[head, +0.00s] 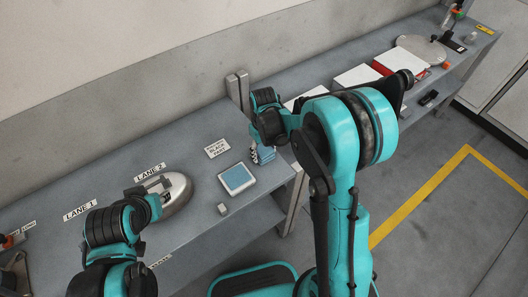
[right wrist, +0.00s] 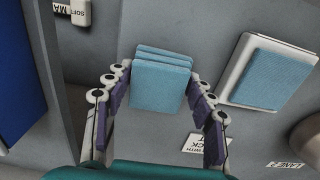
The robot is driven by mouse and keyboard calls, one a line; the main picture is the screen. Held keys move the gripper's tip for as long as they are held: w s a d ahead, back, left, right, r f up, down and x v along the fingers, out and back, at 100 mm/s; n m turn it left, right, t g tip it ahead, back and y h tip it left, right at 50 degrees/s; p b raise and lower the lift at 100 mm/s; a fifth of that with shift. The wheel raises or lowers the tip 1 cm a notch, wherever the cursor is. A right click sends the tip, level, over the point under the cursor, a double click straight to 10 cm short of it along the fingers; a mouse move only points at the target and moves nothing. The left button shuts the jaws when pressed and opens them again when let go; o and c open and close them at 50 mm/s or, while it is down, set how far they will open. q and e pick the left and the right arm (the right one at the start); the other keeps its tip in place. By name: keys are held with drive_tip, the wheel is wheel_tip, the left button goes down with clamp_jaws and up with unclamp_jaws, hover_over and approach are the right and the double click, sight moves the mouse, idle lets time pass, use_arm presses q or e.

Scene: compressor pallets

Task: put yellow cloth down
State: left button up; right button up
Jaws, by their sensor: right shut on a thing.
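No yellow cloth shows in either view. My right gripper (head: 262,152) is shut on a folded light-blue cloth (right wrist: 161,82), a layered stack between its two fingers in the right wrist view. I cannot tell if the cloth touches the bench. My left gripper (head: 158,191) is at a silver rounded object (head: 178,198); its fingers are unclear.
The grey bench (head: 120,196) runs along the wall, with labels such as LANE 2 (head: 150,171) and a small pale block (head: 223,209) near its front edge. A grey post (head: 238,90) stands behind my right gripper.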

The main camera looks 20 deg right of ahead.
drive_tip(key=shift+f, duration=0.1)
drive_tip(key=o, duration=1.5)
drive_tip(key=shift+c, duration=0.2)
